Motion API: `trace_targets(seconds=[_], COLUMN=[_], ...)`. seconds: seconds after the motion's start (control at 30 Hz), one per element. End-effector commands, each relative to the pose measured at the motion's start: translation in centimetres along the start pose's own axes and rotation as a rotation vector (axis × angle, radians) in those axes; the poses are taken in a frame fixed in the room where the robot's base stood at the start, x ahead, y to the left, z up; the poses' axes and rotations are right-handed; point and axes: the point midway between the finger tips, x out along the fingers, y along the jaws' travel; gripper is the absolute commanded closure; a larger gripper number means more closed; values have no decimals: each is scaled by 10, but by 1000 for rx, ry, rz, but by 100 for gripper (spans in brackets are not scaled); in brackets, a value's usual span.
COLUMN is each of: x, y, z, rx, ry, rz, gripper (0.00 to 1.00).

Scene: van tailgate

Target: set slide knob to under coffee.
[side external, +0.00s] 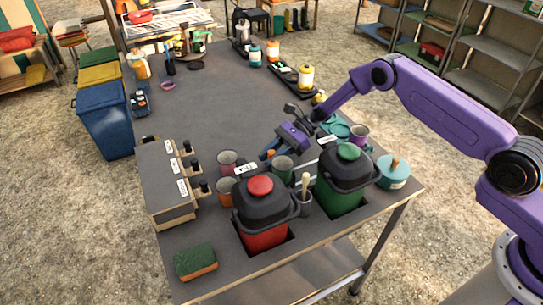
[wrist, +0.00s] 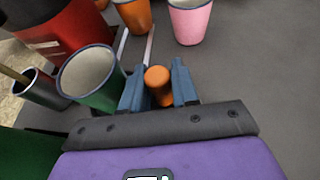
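The orange slide knob (wrist: 158,82) stands between my gripper's two blue fingers in the wrist view, with both fingers close against its sides. In the side external view, the knob (side external: 271,154) shows as a small orange spot beside the fingers. My gripper (side external: 268,153) reaches down to the table behind the red and green bins. A pale rail (wrist: 149,46) runs away from the knob in the wrist view. Small white labels stand near the cups, one at the left (side external: 245,169) and one at the right (side external: 327,139). Their words are too small to read.
A green cup (wrist: 88,76), an orange cup (wrist: 134,14) and a pink cup (wrist: 190,20) stand close around the fingers. The red-bodied bin (side external: 264,236) and green-bodied bin (side external: 340,198) stand in front. The table's middle (side external: 225,105) is clear.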

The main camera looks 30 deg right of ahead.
Motion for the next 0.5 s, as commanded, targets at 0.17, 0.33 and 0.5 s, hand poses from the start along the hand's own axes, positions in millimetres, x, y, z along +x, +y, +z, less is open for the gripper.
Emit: trace_targets(seconds=[0.17,0.33,0.5], x=[-18,-60,-93], y=[2,9,15], z=[-7,-25,-39], rx=[4,6,6], ry=[0,0,-1], rz=[-5,-6,-4], gripper=[100,100,100])
